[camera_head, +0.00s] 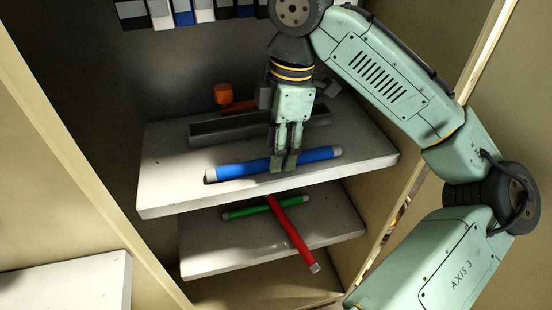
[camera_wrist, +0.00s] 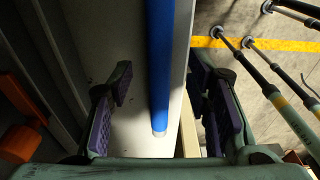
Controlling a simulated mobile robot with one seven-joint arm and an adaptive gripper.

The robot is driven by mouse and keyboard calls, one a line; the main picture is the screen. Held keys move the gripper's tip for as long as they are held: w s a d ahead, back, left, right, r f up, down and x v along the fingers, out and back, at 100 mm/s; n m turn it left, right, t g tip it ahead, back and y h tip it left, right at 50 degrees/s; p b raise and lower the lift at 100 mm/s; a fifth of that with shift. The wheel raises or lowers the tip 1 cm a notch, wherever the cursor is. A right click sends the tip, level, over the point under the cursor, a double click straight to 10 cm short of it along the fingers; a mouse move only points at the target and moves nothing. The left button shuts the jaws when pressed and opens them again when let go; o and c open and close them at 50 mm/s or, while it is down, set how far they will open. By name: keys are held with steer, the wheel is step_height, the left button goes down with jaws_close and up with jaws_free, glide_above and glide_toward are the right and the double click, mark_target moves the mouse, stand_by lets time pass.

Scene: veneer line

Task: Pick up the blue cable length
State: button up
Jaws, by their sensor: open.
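The blue cable length (camera_head: 238,168) is a straight blue rod with pale end caps, lying along the front part of the upper white shelf (camera_head: 160,195). My gripper (camera_head: 285,162) points down at its middle, and its fingers hide a short stretch of it. In the wrist view the blue cable length (camera_wrist: 160,70) runs between the two spread fingers of my gripper (camera_wrist: 162,105). Clear gaps show on both sides of it, so my gripper is open and holds nothing.
A grey channel (camera_head: 230,130) and an orange part (camera_head: 223,95) lie behind the cable. On the lower shelf (camera_head: 210,255) are a green rod (camera_head: 245,211) and a red rod (camera_head: 292,236) that sticks out past its edge. A wooden side panel (camera_head: 395,215) stands close on the right.

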step_height(320, 180, down, 2)
steer(key=shift+a+f, duration=0.1)
steer(key=shift+a, duration=0.05)
jaws_close()
stand_by(0.6)
